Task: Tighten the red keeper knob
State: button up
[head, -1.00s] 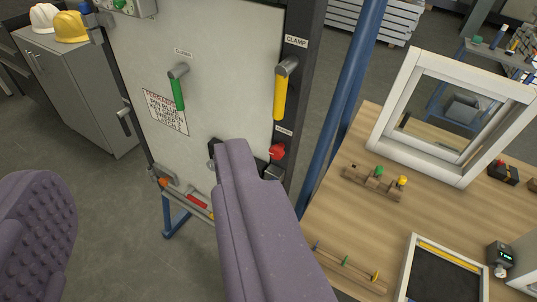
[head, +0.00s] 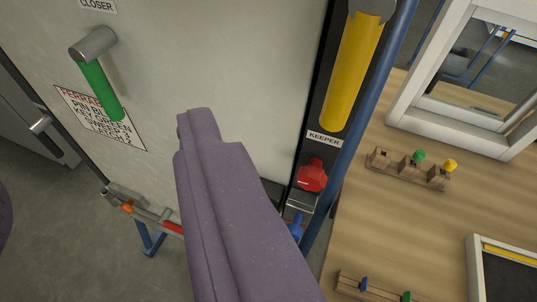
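The red keeper knob (head: 312,175) sits on the dark right-hand edge strip of the pale door panel, just below the KEEPER label (head: 324,138). My gripper (head: 100,155) is open, its purple fingers wide apart. The right finger crosses the middle of the view, with its tip left of the knob. Only a sliver of the left finger shows at the left edge. Nothing shows between the fingers. No contact with the knob is visible. The right finger hides part of the panel's lower edge.
A yellow clamp handle (head: 352,70) hangs above the knob. A blue post (head: 372,110) stands close to its right. A blue part (head: 295,228) is below it. A green closer handle (head: 102,90) is at the left. A wooden bench (head: 400,225) fills the right side.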

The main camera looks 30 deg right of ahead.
jog(key=w+d+f+g+h+p, duration=0.1)
jog(key=w+f+h+p, duration=0.1)
jog(key=f, duration=0.4)
jog(key=w+d+f+h+p, duration=0.2)
jog(key=w+f+h, duration=0.1)
jog(key=f, duration=0.3)
jog(key=g+h+p, duration=0.1)
jog(key=h+p, duration=0.4)
jog(key=h, duration=0.2)
send_near(309, 184)
jog(key=shift+n, duration=0.3)
jog(key=b+x, duration=0.1)
jog(key=x, duration=0.7)
jog(key=shift+w+d+b, duration=0.15)
jog(key=shift+w+b, duration=0.1)
jog(key=shift+b, duration=0.15)
jog(key=shift+r, duration=0.1)
jog(key=c, duration=1)
jog(key=shift+c, duration=0.2)
